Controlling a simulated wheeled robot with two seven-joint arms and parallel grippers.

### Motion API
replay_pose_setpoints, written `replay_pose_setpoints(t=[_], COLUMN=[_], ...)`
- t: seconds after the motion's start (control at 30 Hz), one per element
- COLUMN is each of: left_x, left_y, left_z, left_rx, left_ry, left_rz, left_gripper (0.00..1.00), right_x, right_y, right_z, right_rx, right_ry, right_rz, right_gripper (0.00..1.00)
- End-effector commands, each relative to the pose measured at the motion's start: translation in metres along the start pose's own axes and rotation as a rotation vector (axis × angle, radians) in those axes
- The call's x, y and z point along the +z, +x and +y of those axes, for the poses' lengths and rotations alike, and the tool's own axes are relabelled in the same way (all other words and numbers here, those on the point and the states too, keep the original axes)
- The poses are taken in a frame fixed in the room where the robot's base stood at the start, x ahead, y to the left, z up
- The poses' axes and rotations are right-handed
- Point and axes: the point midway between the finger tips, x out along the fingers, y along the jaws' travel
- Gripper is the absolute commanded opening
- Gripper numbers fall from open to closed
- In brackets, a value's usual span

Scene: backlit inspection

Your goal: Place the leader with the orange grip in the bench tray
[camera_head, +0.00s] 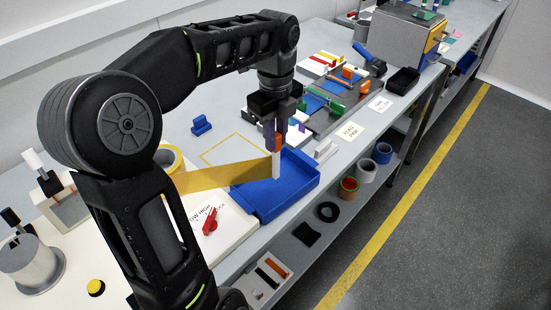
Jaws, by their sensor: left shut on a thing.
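My left gripper (278,127) points down and is shut on the orange grip (278,142) of a white upright leader (276,165). The leader is in front of the blue bench tray (302,187) in the head view, over its left part. I cannot tell whether its lower end touches the tray floor. A wide yellow band (225,177) runs from a roll (168,160) at the left to the leader. My left arm hides part of the roll. My right gripper is not in view.
A white panel with a red knob (210,221) lies left of the tray. A blue block (201,125) and a yellow outlined square (233,149) are behind it. A rack with coloured parts (338,97) stands farther back. Tape rolls (366,171) sit on the lower shelf.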

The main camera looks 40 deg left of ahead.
Motion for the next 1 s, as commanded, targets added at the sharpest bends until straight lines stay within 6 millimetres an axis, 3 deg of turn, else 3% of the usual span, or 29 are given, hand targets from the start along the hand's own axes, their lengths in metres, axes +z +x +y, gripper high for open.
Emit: replay_pose_setpoints(t=[0.37,0.7,1.0], left_x=[0.0,0.001,0.0], left_y=[0.005,0.041,0.043], left_z=[0.0,0.0,0.0], left_rx=[0.0,0.0,-0.001], left_ry=[-0.001,-0.001,-0.001], left_rz=[0.0,-0.001,-0.001], left_gripper=[0.0,0.0,0.0], right_x=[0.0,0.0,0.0], right_y=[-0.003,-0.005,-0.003], right_z=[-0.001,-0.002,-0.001], right_rx=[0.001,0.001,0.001], right_ry=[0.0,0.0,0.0], right_rz=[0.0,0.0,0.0], right_gripper=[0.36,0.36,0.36])
